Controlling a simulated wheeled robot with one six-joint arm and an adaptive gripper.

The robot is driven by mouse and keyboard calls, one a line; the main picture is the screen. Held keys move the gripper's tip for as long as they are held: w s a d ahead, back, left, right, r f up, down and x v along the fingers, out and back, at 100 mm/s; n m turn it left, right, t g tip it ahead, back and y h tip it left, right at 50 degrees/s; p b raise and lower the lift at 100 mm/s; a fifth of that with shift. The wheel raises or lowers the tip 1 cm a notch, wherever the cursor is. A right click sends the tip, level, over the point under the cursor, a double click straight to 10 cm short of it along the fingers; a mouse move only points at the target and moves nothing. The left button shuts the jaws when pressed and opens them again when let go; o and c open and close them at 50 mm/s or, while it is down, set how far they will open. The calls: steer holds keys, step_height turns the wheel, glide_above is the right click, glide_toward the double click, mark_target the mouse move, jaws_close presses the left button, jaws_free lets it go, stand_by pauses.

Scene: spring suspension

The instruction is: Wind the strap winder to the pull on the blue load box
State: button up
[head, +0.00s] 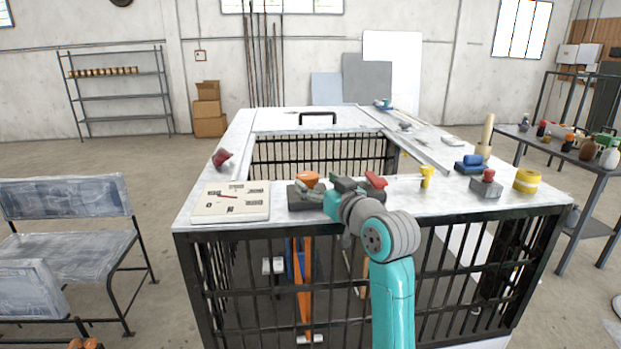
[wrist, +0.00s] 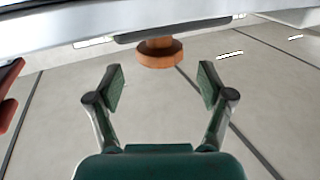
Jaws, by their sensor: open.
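A grey block that appears to be the strap winder (head: 307,197) sits at the table's front edge, with an orange knob (head: 307,179) on top and a red lever (head: 376,180) to the right. In the wrist view a round orange-brown knob (wrist: 160,55) lies ahead, between and beyond the fingertips, not touched. My gripper (head: 343,184) is over the block, right of the orange knob; in the wrist view its fingers (wrist: 160,88) are open and empty. An orange strap (head: 303,275) hangs behind the front bars. A blue piece (head: 290,260) shows beside it; I cannot tell whether it is the load box.
A dial plate with a red needle (head: 231,202) lies left of the block. A yellow piece (head: 426,177), a grey block with a red knob (head: 487,185) and a yellow roll (head: 527,181) stand to the right. Black bars (head: 450,270) front the table. A bench (head: 70,230) is at left.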

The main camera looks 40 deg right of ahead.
mark_target(313, 180)
steer(key=shift+w+d, duration=0.2)
steer(key=shift+w, duration=0.7)
steer(key=shift+w+d, duration=0.2)
steer(key=shift+w, duration=0.7)
steer(key=c, duration=1.2)
